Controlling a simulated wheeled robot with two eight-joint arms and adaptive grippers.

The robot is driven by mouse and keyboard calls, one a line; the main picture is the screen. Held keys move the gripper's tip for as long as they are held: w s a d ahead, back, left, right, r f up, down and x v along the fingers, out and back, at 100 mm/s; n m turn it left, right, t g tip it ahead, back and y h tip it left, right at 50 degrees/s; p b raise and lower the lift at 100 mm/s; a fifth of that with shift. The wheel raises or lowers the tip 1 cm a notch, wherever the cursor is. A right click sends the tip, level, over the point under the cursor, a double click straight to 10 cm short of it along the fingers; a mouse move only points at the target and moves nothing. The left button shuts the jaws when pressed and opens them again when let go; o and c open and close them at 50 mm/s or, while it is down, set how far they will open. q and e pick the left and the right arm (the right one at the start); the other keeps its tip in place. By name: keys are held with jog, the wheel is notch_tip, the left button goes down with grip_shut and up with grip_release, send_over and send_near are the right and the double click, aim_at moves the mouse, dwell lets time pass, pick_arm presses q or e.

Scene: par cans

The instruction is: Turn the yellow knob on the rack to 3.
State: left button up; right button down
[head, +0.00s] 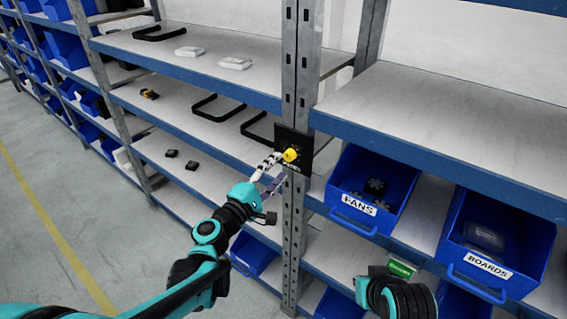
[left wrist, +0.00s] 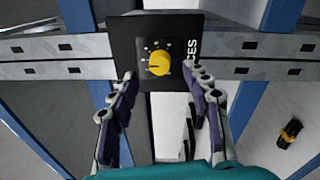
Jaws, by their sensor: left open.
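The yellow knob (head: 290,155) sits on a square black panel (head: 305,139) fixed to a grey rack upright. In the left wrist view the knob (left wrist: 159,63) is near the top middle, with small white marks around its dial on the black panel (left wrist: 122,42). The marks and the knob's setting are too small to read surely. My left gripper (head: 276,169) is open at the panel. In the left wrist view its fingertips (left wrist: 158,72) are spread to either side, just below the knob, and do not visibly grip it. My right gripper is not visible.
Blue bins labelled FANS (head: 357,205) and BOARDS (head: 487,263) stand on the shelf right of the upright (head: 292,240). Shelves at left hold black handles (head: 216,107), white boxes (head: 235,63) and a small yellow-black item (head: 149,94). Open floor (head: 60,220) lies at left.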

pick_arm(q)
jog(key=v, duration=0.8)
jog(key=shift+d, duration=0.15)
jog(key=s+f+m+g+y, duration=0.3)
jog(key=s+f+m+g, duration=0.3)
jog(key=s+f+m, duration=0.25)
jog(key=s+a+f+m+g+y, duration=0.2)
jog(key=s+a+f+m+y, duration=0.2)
jog(key=s+a+y, duration=0.3)
jog(key=s+a+m, duration=0.1)
jog(key=a, duration=0.3)
jog(key=shift+s, duration=0.4)
jog(key=shift+a+f, duration=0.1)
